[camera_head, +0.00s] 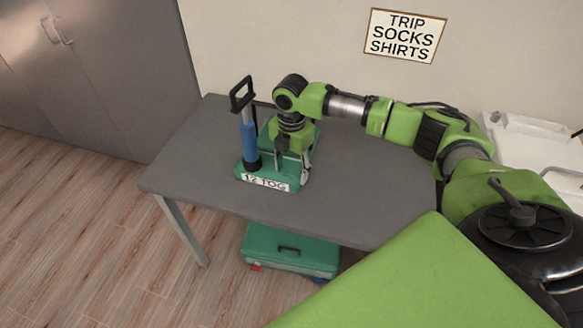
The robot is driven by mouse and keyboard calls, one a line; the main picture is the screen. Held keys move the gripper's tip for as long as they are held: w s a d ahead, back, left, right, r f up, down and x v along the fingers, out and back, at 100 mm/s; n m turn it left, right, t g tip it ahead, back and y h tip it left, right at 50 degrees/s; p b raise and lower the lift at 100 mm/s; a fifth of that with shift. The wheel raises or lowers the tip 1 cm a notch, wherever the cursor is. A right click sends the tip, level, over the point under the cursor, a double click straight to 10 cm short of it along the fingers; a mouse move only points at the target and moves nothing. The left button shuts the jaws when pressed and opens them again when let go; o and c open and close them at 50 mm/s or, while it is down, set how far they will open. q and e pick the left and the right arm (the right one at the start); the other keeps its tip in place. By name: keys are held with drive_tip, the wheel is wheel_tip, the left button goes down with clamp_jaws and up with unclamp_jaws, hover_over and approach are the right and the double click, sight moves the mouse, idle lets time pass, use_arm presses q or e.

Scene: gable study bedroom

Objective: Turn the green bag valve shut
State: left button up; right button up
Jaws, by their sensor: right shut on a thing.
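A green bag (267,183) with a white label reading "12 TOG" lies on the grey table (353,190). My right gripper (292,162) points down onto the top of this bag, behind the label. It is shut on the valve there, though the gripper covers the valve and its turn angle cannot be told. My left gripper is not in view.
A pump with a blue barrel (249,143) and black handle (242,95) stands upright just left of my right gripper. A green case (290,252) is below the table's front edge. The table's right half is clear. A white surface (535,150) is at far right.

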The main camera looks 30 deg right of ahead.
sight(280, 181)
drive_tip(key=m+p, duration=0.2)
drive_tip(key=p, duration=0.1)
drive_tip(key=a+m+p, duration=0.1)
drive_tip(key=m+p, duration=0.2)
drive_tip(key=p, duration=0.1)
drive_tip(key=a+m+p, duration=0.1)
drive_tip(key=m+p, duration=0.1)
drive_tip(key=p, duration=0.1)
drive_tip(key=shift+s+r+m, duration=0.1)
drive_tip(key=shift+s+m, duration=0.15)
drive_tip(key=shift+m, duration=0.05)
drive_tip(key=m+p, duration=0.2)
drive_tip(key=a+m+p, duration=0.1)
drive_tip(key=m, duration=0.1)
drive_tip(key=shift+w+p, duration=0.2)
drive_tip(key=shift+p, duration=0.2)
drive_tip(key=shift+w+a+f+m+p, duration=0.15)
drive_tip(key=shift+m+p, duration=0.25)
drive_tip(key=shift+m, duration=0.35)
drive_tip(key=shift+w+a+f+m+p, duration=0.1)
drive_tip(key=shift+m+p, duration=0.25)
drive_tip(key=shift+m, duration=0.4)
drive_tip(key=o, duration=0.9)
drive_tip(key=shift+o, duration=0.6)
drive_tip(key=shift+w, duration=0.15)
drive_tip(key=shift+r, duration=0.1)
